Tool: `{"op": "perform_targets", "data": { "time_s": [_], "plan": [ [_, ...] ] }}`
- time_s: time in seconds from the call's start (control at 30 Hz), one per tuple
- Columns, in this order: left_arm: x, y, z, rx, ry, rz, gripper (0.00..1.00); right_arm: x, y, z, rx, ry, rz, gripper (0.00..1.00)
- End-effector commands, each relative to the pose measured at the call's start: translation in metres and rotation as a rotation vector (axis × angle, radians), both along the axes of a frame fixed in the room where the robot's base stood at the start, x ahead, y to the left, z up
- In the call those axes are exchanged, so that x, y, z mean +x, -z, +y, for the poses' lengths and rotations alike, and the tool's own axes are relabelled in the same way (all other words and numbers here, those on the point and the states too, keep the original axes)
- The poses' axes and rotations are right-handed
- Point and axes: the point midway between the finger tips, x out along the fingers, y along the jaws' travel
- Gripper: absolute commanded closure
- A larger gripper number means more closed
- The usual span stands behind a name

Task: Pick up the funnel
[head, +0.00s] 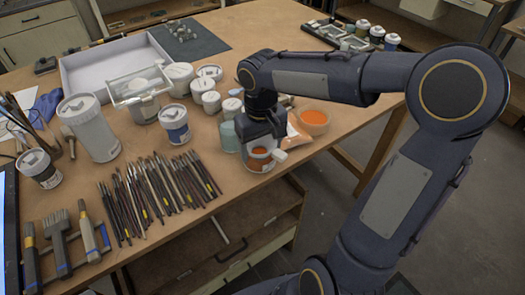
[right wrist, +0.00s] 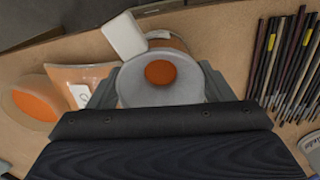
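A pale, translucent round funnel (right wrist: 137,82) shows in the right wrist view, with an orange spot at its centre. It appears to sit over a jar of orange paint, which shows in the head view (head: 260,163). My right gripper (head: 261,147) points down over it. In the right wrist view the spread fingers (right wrist: 160,88) stand on either side of the funnel, close to its rim. I see no clear sign of a grip. The gripper hides part of the funnel in the head view. My left gripper is not in view.
A white block-like piece (right wrist: 122,36) is beside the funnel. An orange bowl (head: 314,121) and a paint pouch (right wrist: 72,82) lie beside the jar, near the table edge. Several brushes (head: 158,193) lie to the left in the head view. White jars (head: 211,102) stand behind.

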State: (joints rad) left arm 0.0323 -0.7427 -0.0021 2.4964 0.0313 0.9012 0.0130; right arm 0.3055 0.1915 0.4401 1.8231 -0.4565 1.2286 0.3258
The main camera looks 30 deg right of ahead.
Motion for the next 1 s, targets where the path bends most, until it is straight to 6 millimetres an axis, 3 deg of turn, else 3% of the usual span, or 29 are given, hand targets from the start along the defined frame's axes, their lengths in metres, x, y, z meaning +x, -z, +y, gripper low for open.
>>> {"op": "perform_targets", "data": {
  "time_s": [0.17,0.53,0.73,1.0],
  "plan": [
    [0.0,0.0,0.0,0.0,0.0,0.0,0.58,0.0,0.0,0.0,0.0,0.0,-0.001,0.5],
    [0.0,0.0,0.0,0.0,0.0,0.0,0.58,0.001,-0.008,0.0,0.0,0.0,-0.003,0.5],
    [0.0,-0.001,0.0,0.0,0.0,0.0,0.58,0.0,-0.035,0.0,0.0,0.0,-0.006,0.5],
    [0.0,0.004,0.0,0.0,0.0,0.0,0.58,-0.042,-0.084,0.008,-0.002,0.001,-0.009,0.5]
  ]
}}
